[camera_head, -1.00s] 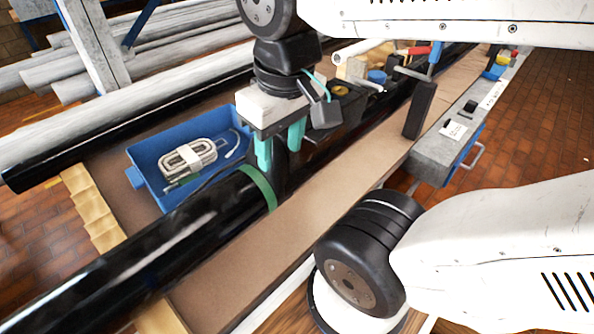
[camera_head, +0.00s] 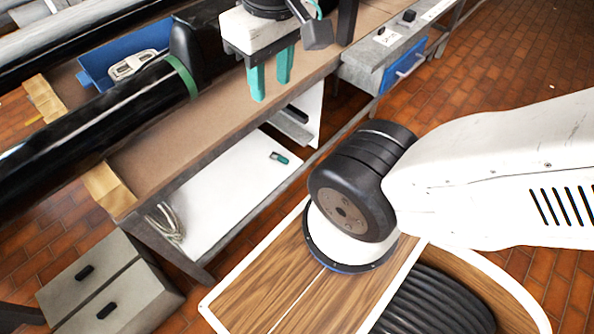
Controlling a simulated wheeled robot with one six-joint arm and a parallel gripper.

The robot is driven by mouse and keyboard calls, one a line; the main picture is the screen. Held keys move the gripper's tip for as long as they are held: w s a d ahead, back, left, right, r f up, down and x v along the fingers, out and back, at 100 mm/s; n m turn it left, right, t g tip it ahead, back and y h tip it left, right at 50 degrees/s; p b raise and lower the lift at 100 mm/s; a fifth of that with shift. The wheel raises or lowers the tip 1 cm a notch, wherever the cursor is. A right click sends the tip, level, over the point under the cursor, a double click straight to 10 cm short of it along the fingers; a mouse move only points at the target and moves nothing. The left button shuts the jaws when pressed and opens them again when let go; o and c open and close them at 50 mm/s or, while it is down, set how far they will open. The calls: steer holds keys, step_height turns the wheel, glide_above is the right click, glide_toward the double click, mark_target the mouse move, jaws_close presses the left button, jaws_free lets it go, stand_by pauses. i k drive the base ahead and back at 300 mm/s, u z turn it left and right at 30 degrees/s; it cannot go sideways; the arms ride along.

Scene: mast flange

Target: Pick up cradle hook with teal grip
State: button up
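My gripper (camera_head: 271,80) has two teal fingers hanging down from a white block, with a gap between them and nothing in it. It appears over the brown bench top (camera_head: 222,112), to the right of the black mast tube (camera_head: 90,122). A small teal and dark object (camera_head: 279,157) lies on the white lower shelf (camera_head: 225,195) under the bench, below the gripper in the picture. It is too small to tell whether it is the cradle hook. No other hook with a teal grip can be made out.
A green band (camera_head: 182,76) circles the tube. A grey box unit with a blue drawer (camera_head: 405,66) joins the bench at right. Grey cabinets (camera_head: 75,285) stand at lower left. Brick floor (camera_head: 480,80) is open at right.

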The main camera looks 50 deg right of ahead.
mark_target(281, 158)
steer(key=k, duration=0.15)
steer(key=z, duration=1.35)
steer(key=i, duration=0.9)
steer(key=z, duration=0.8)
steer(key=k, duration=1.15)
steer(key=u, duration=1.5)
